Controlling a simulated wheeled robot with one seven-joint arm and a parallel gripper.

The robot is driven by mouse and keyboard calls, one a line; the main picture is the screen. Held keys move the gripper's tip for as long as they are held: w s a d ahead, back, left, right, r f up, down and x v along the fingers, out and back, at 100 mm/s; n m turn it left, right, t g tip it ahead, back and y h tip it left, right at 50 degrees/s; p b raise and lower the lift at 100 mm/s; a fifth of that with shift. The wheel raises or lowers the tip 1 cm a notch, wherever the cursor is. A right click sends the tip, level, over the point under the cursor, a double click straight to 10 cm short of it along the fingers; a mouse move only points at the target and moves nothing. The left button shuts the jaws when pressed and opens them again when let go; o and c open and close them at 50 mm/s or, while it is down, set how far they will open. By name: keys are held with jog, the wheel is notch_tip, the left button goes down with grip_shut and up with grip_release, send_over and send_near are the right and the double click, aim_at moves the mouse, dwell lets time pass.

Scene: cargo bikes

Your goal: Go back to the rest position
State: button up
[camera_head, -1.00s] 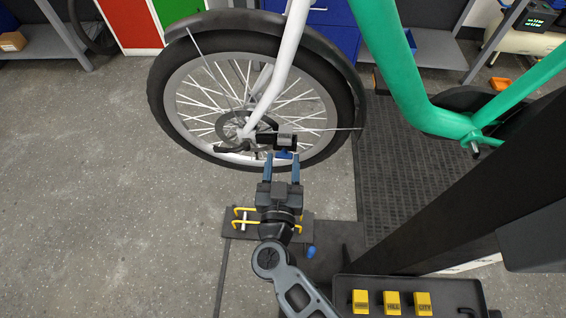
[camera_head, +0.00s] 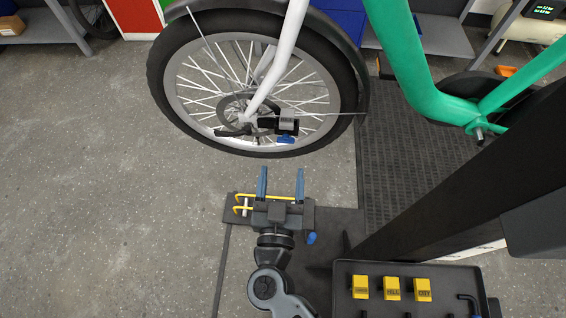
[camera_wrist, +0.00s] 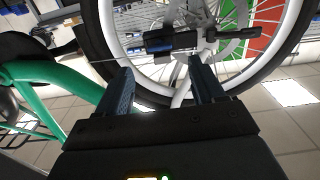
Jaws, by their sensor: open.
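My gripper (camera_head: 281,184) is open and empty, its two blue fingers pointing at the bike wheel. It is apart from the wheel, just in front of the tyre's lower edge. It also shows in the wrist view (camera_wrist: 160,90). The front wheel (camera_head: 170,100) of the cargo bike stands upright ahead, held by a white fork (camera_head: 281,60). A black clamp-like part with a blue knob (camera_head: 286,139) sits at the hub. In the wrist view, the black part (camera_wrist: 170,43) crosses the wheel beyond my fingertips.
A black tray with yellow labelled blocks (camera_head: 392,308) is at the lower right. The green bike frame (camera_head: 410,75) and a dark post (camera_head: 450,190) fill the right. Grey floor (camera_head: 100,190) at left is clear.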

jog(key=shift+s, duration=0.25)
dwell(0.4)
jog(key=s+d+r+g, duration=0.1)
jog(key=s+d+r, duration=0.4)
jog(key=s+d, duration=0.2)
jog(key=s+d+r+g, duration=0.1)
jog(key=s+d+r, duration=0.4)
jog(key=s+d, duration=0.3)
jog(key=s+d+r+g, duration=0.1)
jog(key=s+d+r, duration=0.4)
jog(key=s+d, duration=0.3)
jog(key=s, duration=0.4)
jog(key=shift+s+r+y+b, duration=0.25)
jog(key=shift+s+y+b, duration=0.05)
jog(key=shift+b, duration=0.1)
